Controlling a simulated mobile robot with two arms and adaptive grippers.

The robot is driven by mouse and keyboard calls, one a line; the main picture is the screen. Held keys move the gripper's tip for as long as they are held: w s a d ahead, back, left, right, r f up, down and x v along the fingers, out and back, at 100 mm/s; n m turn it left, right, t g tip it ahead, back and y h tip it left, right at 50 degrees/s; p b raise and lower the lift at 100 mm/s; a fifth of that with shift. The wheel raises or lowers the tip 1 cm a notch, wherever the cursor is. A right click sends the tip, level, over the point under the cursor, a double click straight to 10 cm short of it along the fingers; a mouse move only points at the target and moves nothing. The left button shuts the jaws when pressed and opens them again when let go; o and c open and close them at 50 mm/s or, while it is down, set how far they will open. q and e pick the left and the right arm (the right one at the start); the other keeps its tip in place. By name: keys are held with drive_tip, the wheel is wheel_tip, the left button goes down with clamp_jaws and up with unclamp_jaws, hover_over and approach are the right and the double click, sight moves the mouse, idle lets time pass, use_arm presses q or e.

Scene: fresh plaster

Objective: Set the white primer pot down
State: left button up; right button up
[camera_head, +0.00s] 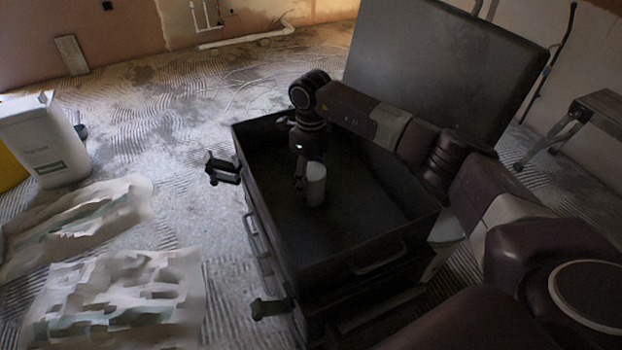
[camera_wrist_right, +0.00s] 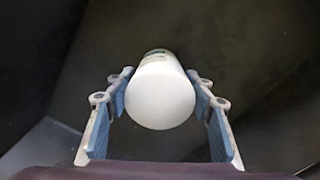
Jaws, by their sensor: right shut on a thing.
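The white primer pot (camera_head: 316,185) is a small white cylinder inside the open dark toolbox (camera_head: 408,262), left of its middle. My right gripper (camera_head: 301,186) reaches down into the box and is shut on the pot. In the right wrist view the pot (camera_wrist_right: 161,103) sits between the two fingers (camera_wrist_right: 160,108), its round white end facing the camera. Whether the pot touches the box floor cannot be told. My left gripper is not in view.
The box's raised lid (camera_head: 440,65) stands behind it. A white jug (camera_head: 45,142) is at the left, and crumpled sheets (camera_head: 120,295) lie on the floor. A step stool (camera_head: 590,115) stands at the right. The box floor around the pot looks clear.

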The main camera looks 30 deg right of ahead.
drive_tip(key=o, duration=1.7)
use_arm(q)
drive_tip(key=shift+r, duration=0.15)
use_arm(e)
drive_tip(key=shift+r, duration=0.35)
use_arm(q)
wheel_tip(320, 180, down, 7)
drive_tip(key=p, duration=0.1)
drive_tip(key=shift+p, duration=0.4)
use_arm(e)
wheel_tip(320, 180, up, 12)
drive_tip(key=shift+f, duration=0.25)
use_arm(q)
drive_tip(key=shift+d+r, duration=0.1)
